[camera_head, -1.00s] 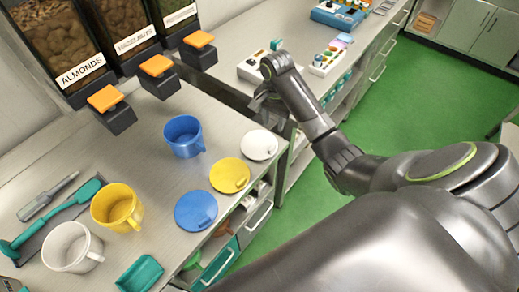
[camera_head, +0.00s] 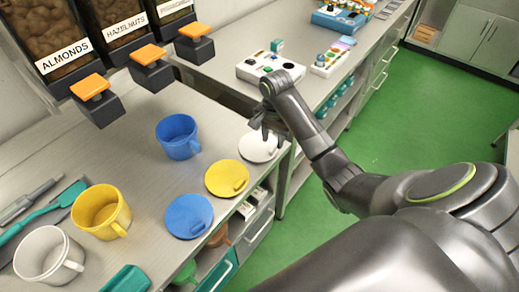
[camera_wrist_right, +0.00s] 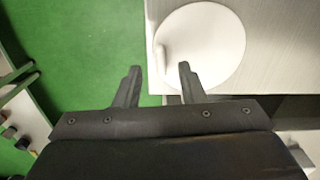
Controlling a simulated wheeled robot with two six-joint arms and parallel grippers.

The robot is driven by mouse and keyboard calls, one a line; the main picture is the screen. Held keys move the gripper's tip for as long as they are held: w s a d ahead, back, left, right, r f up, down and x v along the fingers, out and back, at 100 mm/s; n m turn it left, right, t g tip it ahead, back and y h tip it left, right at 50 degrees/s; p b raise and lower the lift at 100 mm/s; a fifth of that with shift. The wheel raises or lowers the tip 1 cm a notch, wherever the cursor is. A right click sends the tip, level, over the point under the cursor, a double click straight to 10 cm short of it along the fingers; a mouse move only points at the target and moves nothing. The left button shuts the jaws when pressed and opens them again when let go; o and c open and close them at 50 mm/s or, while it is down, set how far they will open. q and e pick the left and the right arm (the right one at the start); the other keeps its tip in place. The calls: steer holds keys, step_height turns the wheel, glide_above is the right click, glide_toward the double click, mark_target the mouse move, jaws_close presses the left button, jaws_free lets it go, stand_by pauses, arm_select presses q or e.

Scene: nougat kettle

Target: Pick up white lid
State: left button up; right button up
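The white lid (camera_head: 258,147) lies flat near the front right corner of the counter. It also shows in the right wrist view (camera_wrist_right: 208,50), with its raised handle at its left side, near the counter edge. My right gripper (camera_head: 268,128) is just above the lid in the head view. In the right wrist view its two fingers (camera_wrist_right: 158,68) are spread apart with nothing between them, near the lid's handle. My left gripper is not in view.
A yellow lid (camera_head: 222,176) and a blue lid (camera_head: 185,214) lie beside the white one. Blue (camera_head: 176,138), yellow (camera_head: 98,208) and white (camera_head: 38,250) cups stand to the left. Dispensers with orange levers (camera_head: 148,54) overhang the back. Green floor (camera_head: 410,120) lies right.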

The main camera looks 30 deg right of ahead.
mark_target(272, 149)
steer(key=shift+f+b, duration=0.45)
steer(key=shift+f, duration=0.5)
step_height(272, 149, down, 2)
steer(key=shift+p, duration=0.3)
jaws_close()
steer(key=shift+r, duration=0.1)
